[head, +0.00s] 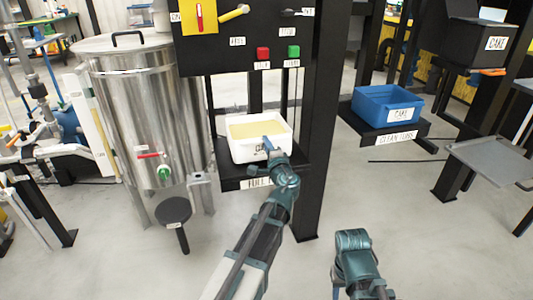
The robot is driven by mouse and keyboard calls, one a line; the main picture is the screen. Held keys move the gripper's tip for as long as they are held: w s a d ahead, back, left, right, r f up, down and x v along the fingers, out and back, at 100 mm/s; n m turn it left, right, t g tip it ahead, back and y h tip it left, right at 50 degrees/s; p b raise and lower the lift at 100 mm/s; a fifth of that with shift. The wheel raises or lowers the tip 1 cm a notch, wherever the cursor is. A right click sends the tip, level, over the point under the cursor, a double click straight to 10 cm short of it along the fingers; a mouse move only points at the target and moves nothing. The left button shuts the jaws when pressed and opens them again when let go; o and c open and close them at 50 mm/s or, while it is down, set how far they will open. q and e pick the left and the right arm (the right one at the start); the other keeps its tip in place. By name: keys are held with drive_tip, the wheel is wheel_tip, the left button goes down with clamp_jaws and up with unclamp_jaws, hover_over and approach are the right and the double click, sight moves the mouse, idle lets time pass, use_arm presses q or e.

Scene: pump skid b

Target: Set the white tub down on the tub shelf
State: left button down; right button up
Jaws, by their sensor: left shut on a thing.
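The white tub (246,151) is upright at the black tub shelf (234,171), with a flat, pale yellow filling inside. My left gripper (268,144) is shut on its front wall, near the right, and covers part of the tub's label. The shelf's front label starts with "FULL" and my left wrist hides the rest. I cannot tell whether the tub's base rests on the shelf or hangs slightly above it.
A black control panel (245,40) hangs above the tub. A black post (317,130) stands close on its right, and a steel tank (135,105) on its left. A blue tub (372,108) sits on the clean-tubs shelf (419,127). A grey tray (495,158) is at right.

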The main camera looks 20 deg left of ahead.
use_arm(q)
drive_tip(key=shift+f+b, duration=0.35)
drive_tip(key=shift+f, duration=0.5)
drive_tip(key=shift+r, duration=0.15)
use_arm(e)
drive_tip(key=shift+f, duration=0.7)
use_arm(q)
drive_tip(key=c, duration=1.3)
unclamp_jaws()
drive_tip(key=shift+c, duration=0.2)
drive_tip(key=o, duration=0.4)
drive_tip(key=shift+o, duration=0.2)
